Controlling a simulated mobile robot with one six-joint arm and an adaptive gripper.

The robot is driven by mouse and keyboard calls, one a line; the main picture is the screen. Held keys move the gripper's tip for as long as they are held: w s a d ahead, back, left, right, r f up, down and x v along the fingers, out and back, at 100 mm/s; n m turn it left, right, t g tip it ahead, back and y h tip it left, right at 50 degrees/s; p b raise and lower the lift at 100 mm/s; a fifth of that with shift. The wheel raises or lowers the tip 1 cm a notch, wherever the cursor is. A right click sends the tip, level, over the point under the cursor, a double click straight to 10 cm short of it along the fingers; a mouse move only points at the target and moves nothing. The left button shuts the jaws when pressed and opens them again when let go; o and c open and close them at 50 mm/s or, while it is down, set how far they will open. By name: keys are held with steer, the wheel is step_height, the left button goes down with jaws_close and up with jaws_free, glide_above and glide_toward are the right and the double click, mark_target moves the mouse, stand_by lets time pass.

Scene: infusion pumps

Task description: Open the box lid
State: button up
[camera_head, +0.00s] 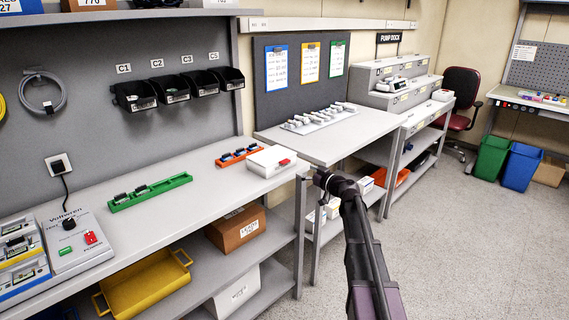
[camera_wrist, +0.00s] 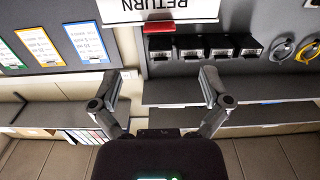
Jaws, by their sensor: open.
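A white box (camera_head: 268,161) with a red tab (camera_head: 285,161) at its right side stands at the right end of the left bench in the head view, and its lid looks closed. In the upside-down wrist view, a white face lettered RETURN (camera_wrist: 160,10) at the top edge, with a red piece (camera_wrist: 159,27) by it, appears to be this box. My gripper (camera_head: 322,178) is to the right of the box, apart from it. In the wrist view, my gripper (camera_wrist: 160,82) has its fingers spread wide with nothing between them.
An orange tray (camera_head: 237,156) and a green rack (camera_head: 150,192) lie left of the box on the bench (camera_head: 200,185). Black bins (camera_head: 172,90) hang on the wall behind. A second bench (camera_head: 325,142) with a white rack (camera_head: 320,118) stands beyond.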

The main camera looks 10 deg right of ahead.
mark_target(285, 161)
steer(key=x, duration=1)
steer(key=shift+w+a, duration=0.1)
steer(key=shift+w, duration=0.05)
steer(key=c, duration=1.3)
steer(key=shift+a, duration=0.1)
steer(key=shift+c, duration=0.2)
